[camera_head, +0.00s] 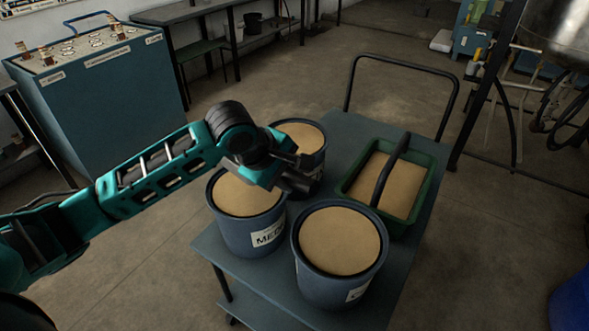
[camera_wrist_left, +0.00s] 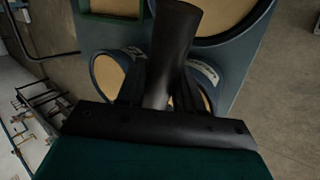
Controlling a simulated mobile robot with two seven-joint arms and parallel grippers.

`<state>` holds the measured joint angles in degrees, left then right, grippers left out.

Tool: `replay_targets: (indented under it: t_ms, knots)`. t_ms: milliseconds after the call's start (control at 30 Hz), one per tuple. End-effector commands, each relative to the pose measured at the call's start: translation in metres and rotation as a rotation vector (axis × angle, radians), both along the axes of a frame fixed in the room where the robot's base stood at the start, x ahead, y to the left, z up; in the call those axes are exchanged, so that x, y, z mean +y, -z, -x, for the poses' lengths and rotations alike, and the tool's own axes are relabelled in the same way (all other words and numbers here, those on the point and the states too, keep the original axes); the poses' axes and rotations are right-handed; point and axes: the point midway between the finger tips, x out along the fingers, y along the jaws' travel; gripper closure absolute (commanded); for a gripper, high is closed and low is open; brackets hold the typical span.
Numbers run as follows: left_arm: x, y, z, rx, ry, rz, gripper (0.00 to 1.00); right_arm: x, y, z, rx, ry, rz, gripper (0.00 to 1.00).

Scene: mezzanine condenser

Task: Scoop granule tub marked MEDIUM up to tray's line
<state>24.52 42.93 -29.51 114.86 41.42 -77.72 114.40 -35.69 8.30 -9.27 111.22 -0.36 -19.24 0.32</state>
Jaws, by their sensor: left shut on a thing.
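The tub whose label starts "MED" (camera_head: 238,232) stands at the left of the cart, filled near the rim with tan granules. My left gripper (camera_head: 298,172) is above the tubs, near the MEDIUM tub's right rim. In the left wrist view, my left gripper (camera_wrist_left: 157,88) is shut on a dark cylindrical thing (camera_wrist_left: 178,35), perhaps a scoop handle; its far end is hard to make out. The green tray (camera_head: 425,190) with a black arched handle (camera_head: 390,168) sits at the right and holds tan granules. I cannot make out its line. My right gripper is out of view.
Two more granule tubs flank the MEDIUM tub: one in front right (camera_head: 318,283), its label cut off, and one behind (camera_head: 318,155). All stand on a blue-grey cart (camera_head: 345,132) with a black push rail (camera_head: 405,62). A control console (camera_head: 100,95) stands at the left.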

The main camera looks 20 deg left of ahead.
Motion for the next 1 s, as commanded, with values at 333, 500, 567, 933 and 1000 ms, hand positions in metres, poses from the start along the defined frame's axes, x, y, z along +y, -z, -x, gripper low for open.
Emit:
replay_targets:
  t_ms: [333,500,567,933,1000]
  knots:
    - [0.021,0.007,-0.008,0.106,-0.008,0.285,1.0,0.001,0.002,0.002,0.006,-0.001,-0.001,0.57]
    - [0.018,0.02,-0.007,0.103,-0.002,0.273,1.0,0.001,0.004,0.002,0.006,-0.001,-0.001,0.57]
    - [0.018,0.024,-0.007,0.103,-0.002,0.273,1.0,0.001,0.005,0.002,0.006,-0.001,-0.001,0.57]
    - [0.018,0.05,-0.007,0.1,-0.001,0.271,1.0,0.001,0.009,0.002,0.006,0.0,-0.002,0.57]
    - [0.018,0.053,-0.007,0.099,0.0,0.27,1.0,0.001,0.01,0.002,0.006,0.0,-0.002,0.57]
